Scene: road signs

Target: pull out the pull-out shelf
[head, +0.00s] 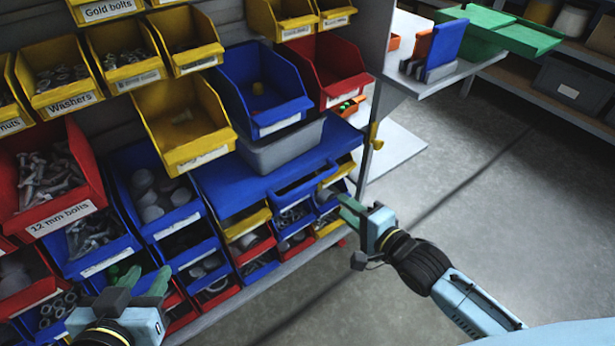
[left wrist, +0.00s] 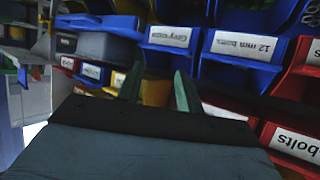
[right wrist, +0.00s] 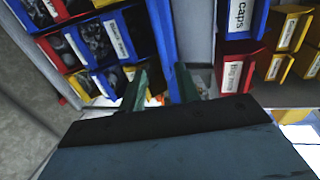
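A flat blue board (head: 228,188), which looks like the pull-out shelf, juts from the rack under a grey bin (head: 283,150). A blue bar or bin edge (head: 305,180) shows at its front right; I cannot tell whether it is a handle. My right gripper (head: 350,205) is open, near the right end of the small bins, to the right of and below the board. Its parted green fingers show in the right wrist view (right wrist: 160,88), with nothing between them. My left gripper (head: 140,280) is open and empty in front of the lower left bins, away from the board.
Yellow, red and blue bins of bolts and washers fill the rack around the board. A yellow-fitted post (head: 374,138) stands at the rack's right end. A side shelf (head: 440,75) holds blue and orange items. The grey floor (head: 480,210) on the right is clear.

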